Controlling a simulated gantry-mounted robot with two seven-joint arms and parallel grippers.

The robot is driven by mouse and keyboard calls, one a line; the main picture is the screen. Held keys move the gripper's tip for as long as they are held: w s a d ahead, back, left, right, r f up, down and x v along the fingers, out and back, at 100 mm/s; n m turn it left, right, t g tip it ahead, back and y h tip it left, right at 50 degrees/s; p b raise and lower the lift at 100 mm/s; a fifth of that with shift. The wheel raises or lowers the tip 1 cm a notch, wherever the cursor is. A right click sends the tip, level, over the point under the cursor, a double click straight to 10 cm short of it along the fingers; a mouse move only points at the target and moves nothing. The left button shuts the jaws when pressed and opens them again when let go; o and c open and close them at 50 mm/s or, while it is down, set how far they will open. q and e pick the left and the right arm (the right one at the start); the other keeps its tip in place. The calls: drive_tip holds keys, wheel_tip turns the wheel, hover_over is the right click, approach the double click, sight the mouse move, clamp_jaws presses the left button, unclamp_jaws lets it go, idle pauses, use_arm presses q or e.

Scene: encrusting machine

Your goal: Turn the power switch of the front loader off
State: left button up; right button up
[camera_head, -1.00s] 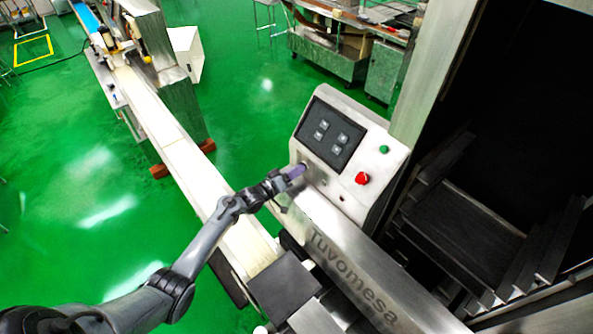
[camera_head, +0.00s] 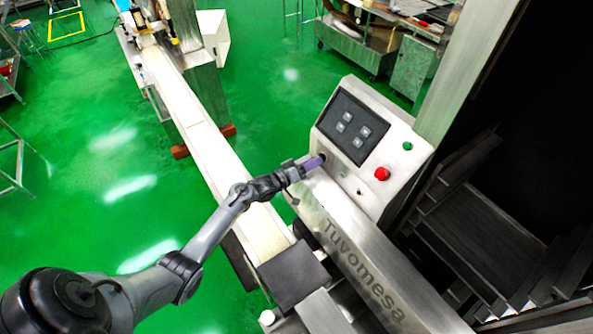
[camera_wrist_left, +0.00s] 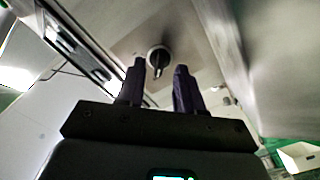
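The front loader is the metal machine with a slanted control panel (camera_head: 335,170) and "Tuvomesa" lettering on its side. Its power switch, a round knob with a dark handle (camera_wrist_left: 158,57), shows in the left wrist view on a pale metal plate. My left gripper (camera_head: 317,162) is at the lower left edge of the panel in the head view and mostly covers the switch there. In the left wrist view, the two dark fingers of my left gripper (camera_wrist_left: 160,76) are apart, with the knob just beyond and between their tips. Contact cannot be told. My right gripper is not in view.
A red button (camera_head: 382,173), a green button (camera_head: 407,146) and a dark keypad (camera_head: 350,126) are on the panel. A long white conveyor (camera_head: 205,140) runs beyond my left arm. Dark stepped metal parts (camera_head: 465,240) stand at the right. Green floor lies open at the left.

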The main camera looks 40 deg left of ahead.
use_arm(q)
drive_tip(key=s+a, duration=0.1)
drive_tip(key=s, duration=0.8)
drive_tip(key=shift+a, duration=0.35)
